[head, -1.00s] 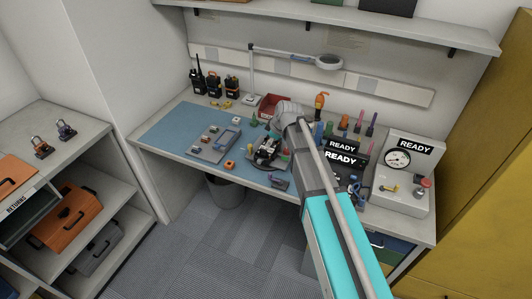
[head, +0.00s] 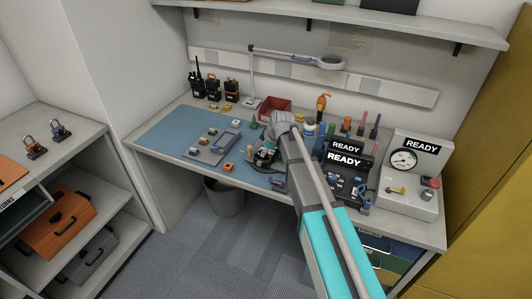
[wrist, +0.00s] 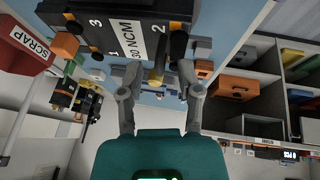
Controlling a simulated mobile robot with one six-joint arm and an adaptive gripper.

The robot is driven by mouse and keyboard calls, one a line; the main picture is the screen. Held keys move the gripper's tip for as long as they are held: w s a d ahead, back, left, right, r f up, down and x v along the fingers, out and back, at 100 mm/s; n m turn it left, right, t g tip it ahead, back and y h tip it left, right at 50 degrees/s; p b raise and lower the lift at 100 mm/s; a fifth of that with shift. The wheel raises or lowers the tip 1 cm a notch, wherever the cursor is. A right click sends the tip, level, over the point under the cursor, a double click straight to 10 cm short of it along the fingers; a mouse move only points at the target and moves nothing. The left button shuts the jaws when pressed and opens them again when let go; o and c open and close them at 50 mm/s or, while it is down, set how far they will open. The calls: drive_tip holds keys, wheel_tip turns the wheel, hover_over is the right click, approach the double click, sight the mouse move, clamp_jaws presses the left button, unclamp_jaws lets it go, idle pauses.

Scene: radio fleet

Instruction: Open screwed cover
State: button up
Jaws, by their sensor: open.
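In the head view my gripper (head: 266,152) is over the bench and the arm hides most of the device.
A grey tray (head: 213,145) with small parts lies left of the gripper on the blue mat (head: 160,130). A red scrap bin (head: 276,104) and a lamp (head: 250,80) stand behind. Two READY displays (head: 345,159) and a gauge unit (head: 410,175) stand to the right.

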drive_tip(key=shift+f, duration=0.1)
clamp_jaws()
idle(0.3)
